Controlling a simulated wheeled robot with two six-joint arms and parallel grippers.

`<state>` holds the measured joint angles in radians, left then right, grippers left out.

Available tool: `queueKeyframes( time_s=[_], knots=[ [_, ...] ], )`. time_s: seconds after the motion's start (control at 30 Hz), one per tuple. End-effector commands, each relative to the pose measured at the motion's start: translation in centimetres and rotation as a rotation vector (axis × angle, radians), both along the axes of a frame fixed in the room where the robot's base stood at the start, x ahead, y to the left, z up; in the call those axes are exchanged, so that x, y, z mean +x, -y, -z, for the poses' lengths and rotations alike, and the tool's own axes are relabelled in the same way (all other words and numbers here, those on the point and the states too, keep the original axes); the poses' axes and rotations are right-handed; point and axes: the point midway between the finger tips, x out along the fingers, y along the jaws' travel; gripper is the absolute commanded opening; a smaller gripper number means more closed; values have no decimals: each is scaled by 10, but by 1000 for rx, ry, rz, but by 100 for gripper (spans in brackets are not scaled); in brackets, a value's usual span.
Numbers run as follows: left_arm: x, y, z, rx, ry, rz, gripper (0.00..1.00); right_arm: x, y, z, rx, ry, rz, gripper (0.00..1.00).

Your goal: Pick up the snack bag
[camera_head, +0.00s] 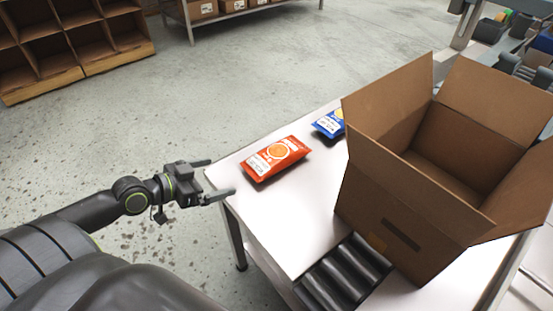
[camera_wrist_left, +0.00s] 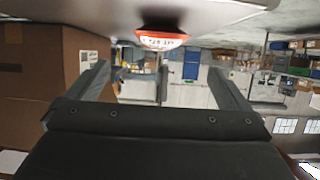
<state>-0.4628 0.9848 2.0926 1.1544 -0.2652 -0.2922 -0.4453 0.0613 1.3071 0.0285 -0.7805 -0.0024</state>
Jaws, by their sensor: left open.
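An orange-red snack bag (camera_head: 274,158) lies flat on the white table (camera_head: 282,214) near its left edge. A blue snack bag (camera_head: 330,123) lies behind it, partly hidden by the cardboard box. My left gripper (camera_head: 222,178) is open and empty at the table's left edge, just left of the orange-red bag and apart from it. In the left wrist view, which looks upside down, the orange-red bag (camera_wrist_left: 161,39) shows at the top, beyond and between the two open fingers (camera_wrist_left: 168,88). My right gripper is not in view.
A large open cardboard box (camera_head: 400,223) stands on the right of the table, its flaps spread. Black rollers (camera_head: 343,274) lie at the table's front. Wooden shelving (camera_head: 75,40) stands at the back left. The floor left of the table is clear.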

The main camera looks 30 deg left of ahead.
Motion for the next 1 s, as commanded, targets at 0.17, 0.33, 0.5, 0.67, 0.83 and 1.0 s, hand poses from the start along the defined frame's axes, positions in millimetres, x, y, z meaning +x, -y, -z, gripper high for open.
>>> queueKeyframes(
  time_s=[0.17, 0.33, 0.5, 0.67, 0.83, 1.0],
  knots=[
    [25, 10, 10, -5, 5, -3, 100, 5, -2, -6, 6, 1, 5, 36],
    [48, 20, 21, -5, 3, -3, 100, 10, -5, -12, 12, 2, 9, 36],
    [71, 29, 31, -4, 4, -2, 100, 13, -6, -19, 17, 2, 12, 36],
    [85, 34, 39, -1, 1, -3, 100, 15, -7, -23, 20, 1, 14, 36],
    [93, 38, 43, -1, 1, -3, 100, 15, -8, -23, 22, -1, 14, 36],
    [115, 47, 54, -5, 1, -3, 100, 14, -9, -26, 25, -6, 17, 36]
  ],
)
